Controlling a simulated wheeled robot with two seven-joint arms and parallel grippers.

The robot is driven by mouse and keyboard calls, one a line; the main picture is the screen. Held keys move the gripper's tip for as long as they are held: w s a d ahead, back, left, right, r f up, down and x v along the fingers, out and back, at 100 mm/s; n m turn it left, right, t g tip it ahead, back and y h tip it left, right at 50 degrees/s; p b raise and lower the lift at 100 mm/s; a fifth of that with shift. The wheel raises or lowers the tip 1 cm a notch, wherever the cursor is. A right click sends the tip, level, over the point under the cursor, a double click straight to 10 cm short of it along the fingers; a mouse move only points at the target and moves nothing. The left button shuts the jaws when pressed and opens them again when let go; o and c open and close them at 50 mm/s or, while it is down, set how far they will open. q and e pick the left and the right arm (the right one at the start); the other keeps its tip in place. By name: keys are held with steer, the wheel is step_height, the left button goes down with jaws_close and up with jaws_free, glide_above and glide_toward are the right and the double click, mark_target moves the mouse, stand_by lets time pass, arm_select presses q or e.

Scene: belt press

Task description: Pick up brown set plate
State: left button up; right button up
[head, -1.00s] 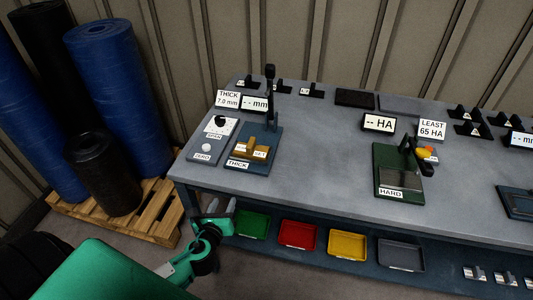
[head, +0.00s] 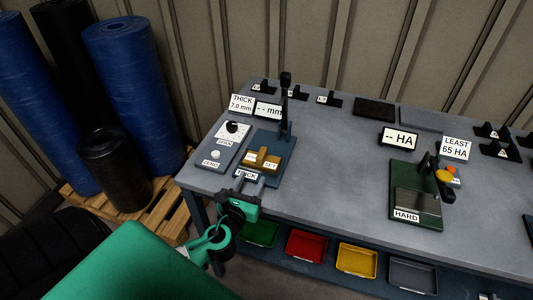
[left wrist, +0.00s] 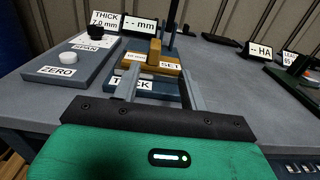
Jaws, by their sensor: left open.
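The brown set plate (head: 273,165) lies on the blue thickness gauge base (head: 285,142), with an upright brown grip block on top and a white SET label. In the left wrist view the brown set plate (left wrist: 171,69) is just beyond the fingers. My left gripper (head: 251,181) is open and empty at the front edge of the gauge, in front of the plate and apart from it. In the left wrist view the two fingers of the left gripper (left wrist: 157,88) stand on either side of the THICK label. My right gripper is not in view.
The gauge's dark upright post (head: 285,105) stands behind the plate. A grey panel (head: 222,146) with a SPAN knob and ZERO button is close on the left. The green hardness tester (head: 415,205) is farther right, with clear grey bench between. Coloured trays (head: 306,246) sit below.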

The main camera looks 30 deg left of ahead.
arm_select(q)
steer(key=p, duration=0.2)
glide_toward(264, 148)
steer(key=x, duration=0.3)
steer(key=shift+w+d+f, duration=0.15)
steer(key=shift+w+d, duration=0.05)
steer(key=shift+w, duration=0.25)
steer(key=shift+w+a, duration=0.1)
steer(key=shift+w, duration=0.35)
steer(key=shift+w+a, duration=0.15)
steer(key=shift+w, duration=0.1)
steer(key=x, duration=0.1)
steer(key=p+x, duration=0.1)
steer(key=x, duration=0.1)
steer(key=shift+w+a, duration=0.2)
steer(key=shift+a, duration=0.15)
steer(key=shift+w+a, duration=0.1)
steer(key=shift+w, duration=0.45)
jaws_close()
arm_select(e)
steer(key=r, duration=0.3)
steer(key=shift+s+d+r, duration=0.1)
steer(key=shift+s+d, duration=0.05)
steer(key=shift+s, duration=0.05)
